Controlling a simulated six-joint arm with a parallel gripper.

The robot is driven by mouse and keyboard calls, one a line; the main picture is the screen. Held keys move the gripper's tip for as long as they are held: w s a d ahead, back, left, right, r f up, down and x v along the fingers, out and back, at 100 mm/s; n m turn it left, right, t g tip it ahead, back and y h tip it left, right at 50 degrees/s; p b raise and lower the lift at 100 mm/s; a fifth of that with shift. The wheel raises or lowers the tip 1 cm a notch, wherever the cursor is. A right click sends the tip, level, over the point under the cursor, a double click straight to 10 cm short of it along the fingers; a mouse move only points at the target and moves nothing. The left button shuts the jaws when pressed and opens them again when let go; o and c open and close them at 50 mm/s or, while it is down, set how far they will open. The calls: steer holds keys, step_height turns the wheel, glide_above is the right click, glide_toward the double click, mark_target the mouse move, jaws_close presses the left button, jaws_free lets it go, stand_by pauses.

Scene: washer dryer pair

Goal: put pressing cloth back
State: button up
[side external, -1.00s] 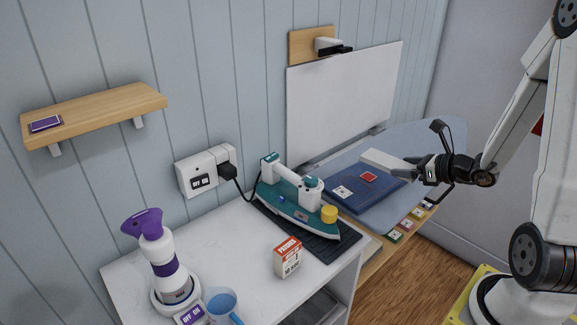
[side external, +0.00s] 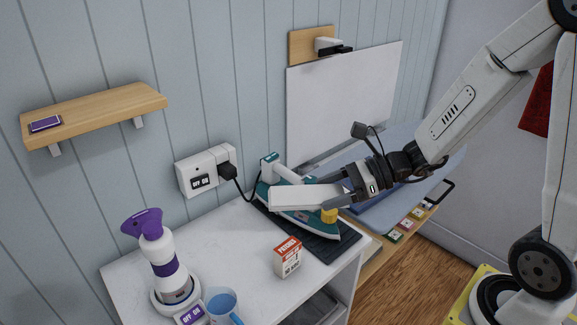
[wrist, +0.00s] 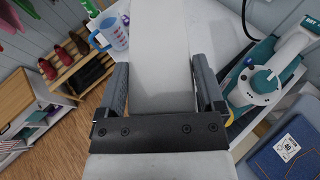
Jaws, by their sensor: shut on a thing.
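My gripper (side external: 332,190) is shut on a white folded strip that looks like the pressing cloth (side external: 298,198). The cloth is held level in the air and juts leftward in the side view, in front of the teal iron (side external: 322,230) and hiding part of it. In the wrist view the cloth (wrist: 160,60) runs between both fingers and out past them. The iron (wrist: 262,82) shows to the right there. The blue folded garment (wrist: 290,150) is at the lower right of the wrist view and mostly behind my arm in the side view.
A wall shelf (side external: 100,108) with a purple card is at left. A wall socket (side external: 207,170) feeds the iron's cord.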

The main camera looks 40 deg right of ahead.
steer(key=s+a+r+n+g+y, duration=0.1)
steer(key=s+a+n+g, duration=0.2)
steer(key=a, duration=0.4)
steer(key=shift+a+y, duration=0.2)
steer(key=shift+y, duration=0.1)
steer(key=shift+w, duration=0.1)
steer(key=w+f, duration=0.1)
steer(key=w, duration=0.1)
steer(key=w+a+f, duration=0.1)
steer(key=w, duration=0.2)
steer(key=w+a+f, duration=0.1)
steer(key=w, duration=0.2)
steer(key=shift+w+a+f, duration=0.15)
steer(key=shift+a+f, duration=0.1)
steer(key=shift+f, duration=0.15)
steer(key=w+a+f, duration=0.1)
steer(key=w+f, duration=0.3)
steer(key=f, duration=0.1)
steer(key=shift+w+a+f, duration=0.15)
steer(key=shift+w+f, duration=0.05)
steer(key=shift+w, duration=0.05)
steer(key=shift+w+f, duration=0.15)
steer(key=shift+f, duration=0.8)
steer(key=shift+w+f, duration=0.1)
steer(key=shift+f, duration=0.8)
steer(key=shift+f, duration=0.6)
